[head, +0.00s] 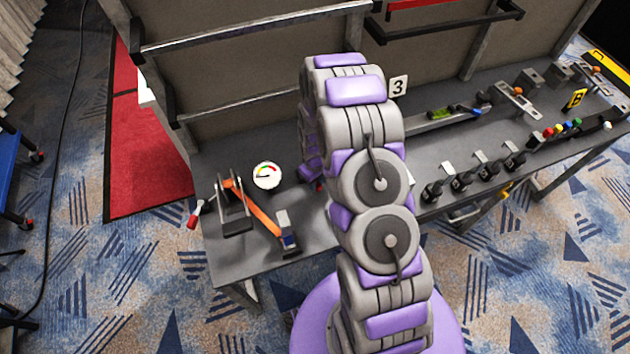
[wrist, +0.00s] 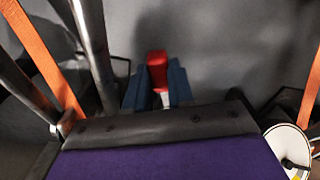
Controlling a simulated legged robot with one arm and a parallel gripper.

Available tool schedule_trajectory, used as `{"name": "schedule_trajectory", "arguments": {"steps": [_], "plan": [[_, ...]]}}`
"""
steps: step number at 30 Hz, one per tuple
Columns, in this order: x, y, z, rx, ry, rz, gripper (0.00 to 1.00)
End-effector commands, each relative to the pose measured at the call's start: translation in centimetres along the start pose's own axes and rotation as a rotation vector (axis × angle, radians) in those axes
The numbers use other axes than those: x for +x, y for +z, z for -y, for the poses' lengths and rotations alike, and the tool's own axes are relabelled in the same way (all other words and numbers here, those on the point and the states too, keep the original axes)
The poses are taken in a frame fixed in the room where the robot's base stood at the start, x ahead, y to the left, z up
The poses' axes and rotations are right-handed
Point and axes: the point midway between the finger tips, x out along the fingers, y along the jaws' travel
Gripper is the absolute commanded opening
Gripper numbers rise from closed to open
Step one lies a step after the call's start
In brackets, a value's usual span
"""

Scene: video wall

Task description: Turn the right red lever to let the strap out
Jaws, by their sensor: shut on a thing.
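In the wrist view, my gripper (wrist: 158,88) has its two blue-grey fingers on either side of a red lever (wrist: 157,62) and is shut on it. The lever's red end sticks out past the fingertips. Orange strap (wrist: 42,55) shows at the left of this view and again at the right edge. In the head view, the orange strap (head: 262,218) runs over the left part of the bench, and another red lever handle (head: 192,221) hangs at the bench's left end. My arm hides my gripper there; a small red bit (head: 319,186) shows beside the arm.
A round white gauge (head: 267,175) stands by the strap; it also shows in the wrist view (wrist: 288,146). The grey bench (head: 440,150) carries several black valves and coloured knobs on the right. A tall panel with metal rails rises behind it.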

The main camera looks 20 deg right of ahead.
Motion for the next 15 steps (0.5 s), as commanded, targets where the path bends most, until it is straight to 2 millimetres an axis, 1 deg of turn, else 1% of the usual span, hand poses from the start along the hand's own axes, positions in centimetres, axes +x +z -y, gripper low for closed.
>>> {"name": "schedule_trajectory", "arguments": {"steps": [7,8,15], "plan": [[-0.1,-0.21,-0.11,-0.003,0.003,-0.005,0.0],[-0.1,-0.21,-0.11,-0.003,0.003,-0.005,0.26],[-0.06,-0.12,-0.06,-0.001,0.002,-0.003,0.49]]}}
